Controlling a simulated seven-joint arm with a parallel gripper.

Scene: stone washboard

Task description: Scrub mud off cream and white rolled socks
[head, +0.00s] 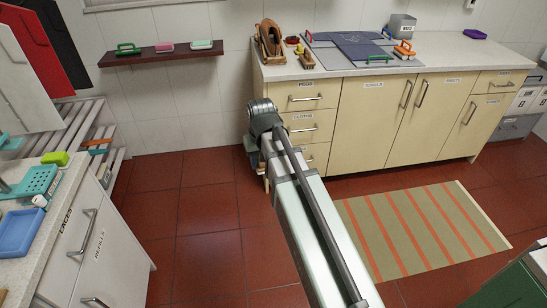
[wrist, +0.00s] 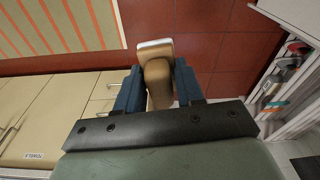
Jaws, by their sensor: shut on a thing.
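My gripper (wrist: 157,88) has dark blue fingers and is shut on a tan-brown wooden-looking brush (wrist: 156,60) with a pale white strip along its far edge. The brush is clear of any surface in the wrist view, with red floor tiles behind it. In the head view my arm ends in front of the left end of the cream cabinets, below counter height; the gripper there is mostly hidden by the arm. I cannot make out any rolled socks in either view. A stone washboard cannot be told for sure.
The counter (head: 455,50) holds a brown rounded object (head: 270,42), a small brush (head: 305,58), a grey-blue cloth (head: 358,46) and a grey bin (head: 402,26). A wall shelf (head: 163,57) carries several brushes. A striped rug (head: 420,230) lies on open floor. A left counter (head: 75,210) holds trays.

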